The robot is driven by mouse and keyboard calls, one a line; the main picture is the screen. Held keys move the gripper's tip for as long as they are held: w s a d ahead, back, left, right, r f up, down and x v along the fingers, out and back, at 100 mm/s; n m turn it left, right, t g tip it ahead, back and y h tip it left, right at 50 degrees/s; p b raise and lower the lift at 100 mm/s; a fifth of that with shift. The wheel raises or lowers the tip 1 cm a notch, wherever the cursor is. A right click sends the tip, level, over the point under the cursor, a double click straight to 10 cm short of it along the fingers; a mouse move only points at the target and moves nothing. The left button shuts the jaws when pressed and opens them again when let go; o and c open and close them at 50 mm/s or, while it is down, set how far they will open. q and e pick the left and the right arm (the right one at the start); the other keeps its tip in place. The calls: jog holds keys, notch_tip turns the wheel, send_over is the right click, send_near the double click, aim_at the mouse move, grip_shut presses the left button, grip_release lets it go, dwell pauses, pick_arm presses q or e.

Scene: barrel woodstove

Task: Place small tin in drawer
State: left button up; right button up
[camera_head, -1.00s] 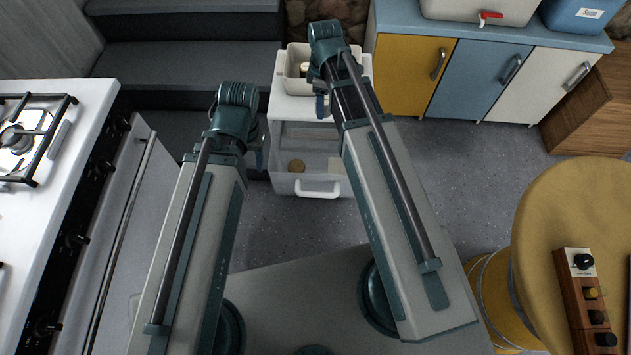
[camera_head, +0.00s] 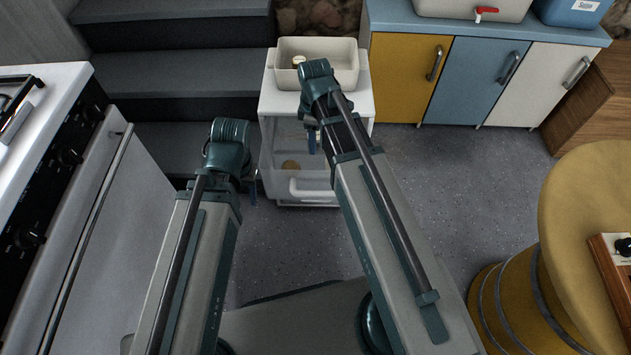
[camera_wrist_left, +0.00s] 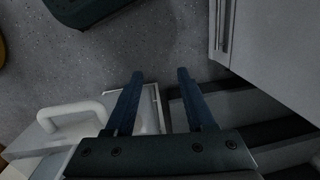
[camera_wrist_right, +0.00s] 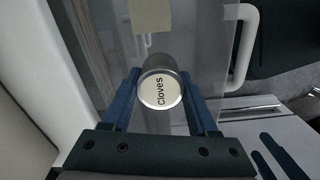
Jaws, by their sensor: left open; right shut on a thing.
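My right gripper (camera_head: 312,140) is shut on a small metal tin (camera_wrist_right: 160,88) with a pale lid reading "cloves". In the right wrist view the tin sits between the fingertips, over the pulled-out drawer; the head view does not show it clearly. The drawer (camera_head: 312,190) has a see-through front and a white handle, which also shows in the right wrist view (camera_wrist_right: 243,45). My left gripper (camera_wrist_left: 160,75) is open and empty, beside the drawer's left side.
A cream bin (camera_head: 340,62) with another small tin (camera_head: 298,61) stands on the white cabinet (camera_head: 280,98). Steps (camera_head: 180,70) and a stove (camera_head: 50,130) lie to the left. Coloured cupboards (camera_head: 465,80) and a yellow barrel table (camera_head: 570,210) are on the right.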

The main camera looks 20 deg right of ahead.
pick_arm(q)
notch_tip(320, 180, down, 5)
jog(key=b, duration=0.3)
jog(key=shift+f, duration=0.2)
pick_arm(e)
notch_tip(320, 180, down, 5)
jog(key=shift+f, duration=0.2)
pick_arm(q)
jog(key=shift+f+b, duration=0.1)
jog(key=shift+b, duration=0.25)
pick_arm(e)
jog(key=shift+f, duration=0.1)
pick_arm(q)
notch_tip(320, 180, down, 10)
jog(key=b, duration=0.9)
jog(key=shift+b, duration=0.35)
pick_arm(e)
notch_tip(320, 180, down, 10)
jog(key=shift+r, duration=0.15)
pick_arm(q)
jog(key=shift+w, duration=0.1)
pick_arm(e)
jog(key=shift+f, duration=0.2)
jog(key=o, duration=1.4)
jog(key=shift+r, duration=0.2)
pick_arm(q)
notch_tip(320, 180, up, 12)
jog(key=p, duration=1.2)
pick_arm(e)
notch_tip(320, 180, up, 12)
